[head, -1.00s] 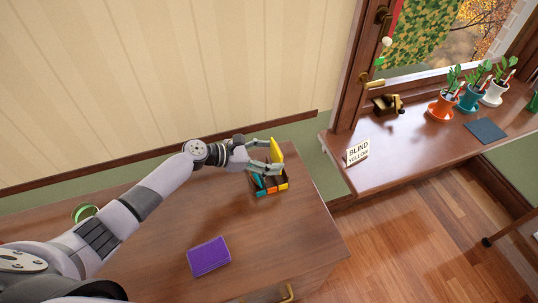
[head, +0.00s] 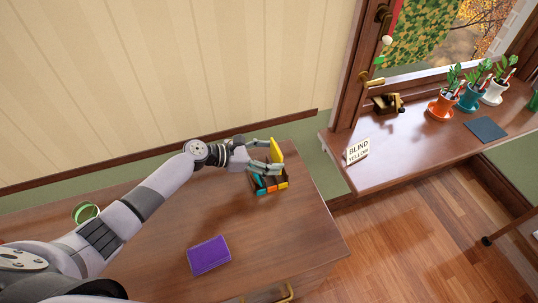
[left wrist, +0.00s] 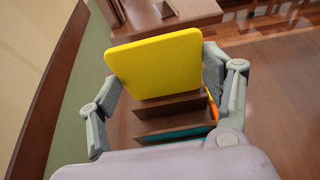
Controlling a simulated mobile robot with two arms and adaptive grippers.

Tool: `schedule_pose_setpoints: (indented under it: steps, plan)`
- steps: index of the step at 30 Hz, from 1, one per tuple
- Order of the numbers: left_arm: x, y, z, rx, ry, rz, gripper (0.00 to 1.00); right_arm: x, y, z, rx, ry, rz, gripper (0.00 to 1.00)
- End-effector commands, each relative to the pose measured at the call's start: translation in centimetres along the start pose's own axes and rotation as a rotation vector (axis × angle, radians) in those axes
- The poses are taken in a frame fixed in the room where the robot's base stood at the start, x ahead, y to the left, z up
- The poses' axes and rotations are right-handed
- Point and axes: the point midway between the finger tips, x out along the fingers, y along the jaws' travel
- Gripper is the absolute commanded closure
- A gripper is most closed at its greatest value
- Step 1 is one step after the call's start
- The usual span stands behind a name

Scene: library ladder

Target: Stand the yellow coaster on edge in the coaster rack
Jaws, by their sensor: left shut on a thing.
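The yellow coaster (head: 276,149) is a square plate with rounded corners. My left gripper (head: 266,156) is shut on it, with one finger at each side edge in the left wrist view (left wrist: 155,65). The coaster stands upright at the far end of the brown coaster rack (left wrist: 170,118). In the left wrist view its lower edge is at or just behind a rack divider; I cannot tell whether it touches the slot's bottom. The rack (head: 270,182) also holds a teal coaster and shows orange and yellow marks on its front. My right gripper is not in view.
A purple block or book (head: 209,255) lies on the desk (head: 165,240) near its front. A green ring-shaped thing (head: 86,212) is at the left. A windowsill with potted plants (head: 447,105) and a "BLIND YELLOW" sign (head: 358,152) is at the right.

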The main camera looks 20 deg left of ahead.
Motion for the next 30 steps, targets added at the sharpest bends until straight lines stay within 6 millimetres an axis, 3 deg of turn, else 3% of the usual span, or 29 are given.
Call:
schedule_pose_setpoints:
  steps: [8, 9, 19, 30]
  plan:
    - [0.31, 0.01, -0.75, 0.000, 0.000, 0.000, 0.55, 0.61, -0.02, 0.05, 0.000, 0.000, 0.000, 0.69]
    - [0.31, 0.01, -0.77, 0.000, 0.000, 0.000, 0.27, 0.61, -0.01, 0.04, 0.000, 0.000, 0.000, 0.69]
    - [0.28, -0.02, -0.75, 0.000, 0.001, 0.000, 0.05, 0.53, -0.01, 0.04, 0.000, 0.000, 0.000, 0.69]
    - [0.19, -0.01, -0.76, 0.000, 0.001, 0.000, 0.04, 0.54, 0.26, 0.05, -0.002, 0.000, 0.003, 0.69]
